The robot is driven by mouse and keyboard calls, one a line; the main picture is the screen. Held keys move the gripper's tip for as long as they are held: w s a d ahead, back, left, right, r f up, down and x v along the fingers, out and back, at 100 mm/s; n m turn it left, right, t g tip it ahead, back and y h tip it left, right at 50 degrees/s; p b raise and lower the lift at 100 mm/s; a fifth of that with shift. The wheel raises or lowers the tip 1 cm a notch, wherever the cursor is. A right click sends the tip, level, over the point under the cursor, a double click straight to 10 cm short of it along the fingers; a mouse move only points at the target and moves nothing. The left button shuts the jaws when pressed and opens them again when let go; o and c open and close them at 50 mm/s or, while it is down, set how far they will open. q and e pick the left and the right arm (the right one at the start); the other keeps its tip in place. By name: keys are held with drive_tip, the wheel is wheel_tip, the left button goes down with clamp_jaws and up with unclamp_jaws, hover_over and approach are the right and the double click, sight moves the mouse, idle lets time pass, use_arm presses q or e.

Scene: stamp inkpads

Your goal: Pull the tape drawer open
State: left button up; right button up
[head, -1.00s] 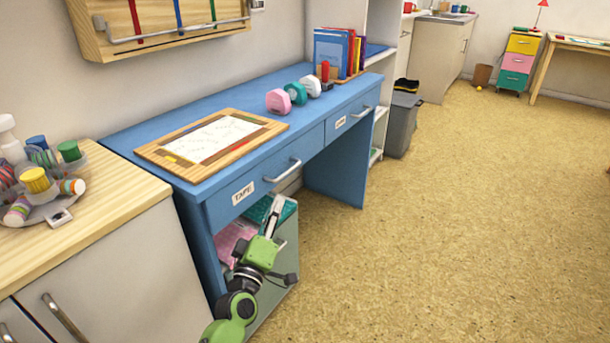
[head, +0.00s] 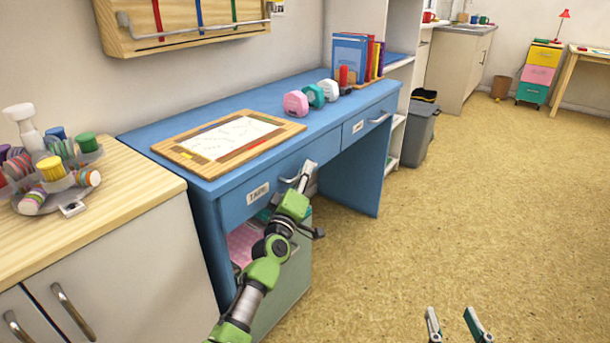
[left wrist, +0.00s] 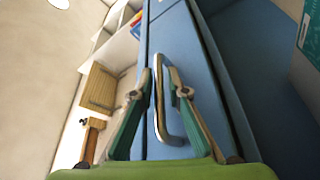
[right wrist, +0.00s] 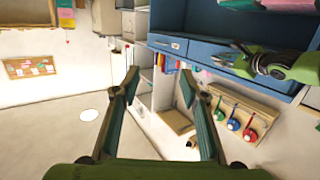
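The tape drawer (head: 275,180) is a blue drawer front with a "TAPE" label (head: 258,193), at the near end of the blue desk. It looks shut. Its metal bar handle (left wrist: 159,115) shows in the left wrist view, lying between the two fingers of my left gripper (left wrist: 159,80). Those fingers are apart, one on each side of the bar, with small gaps visible. In the head view my left gripper (head: 302,176) is at the handle and partly hides it. My right gripper (head: 455,322) is open and empty over the floor, away from the desk.
The desk top (head: 240,110) holds a wooden-framed board (head: 225,140), tape dispensers (head: 296,103) and books (head: 352,58). A second drawer (head: 368,122) is to the right. A wooden-topped cabinet (head: 120,185) stands close at left. The floor in front is clear.

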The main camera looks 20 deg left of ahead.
use_arm(q)
drive_tip(key=shift+w, duration=0.15)
use_arm(e)
drive_tip(key=shift+r, duration=0.3)
use_arm(q)
clamp_jaws()
drive_tip(key=shift+d, duration=0.1)
use_arm(e)
drive_tip(key=shift+f, duration=0.1)
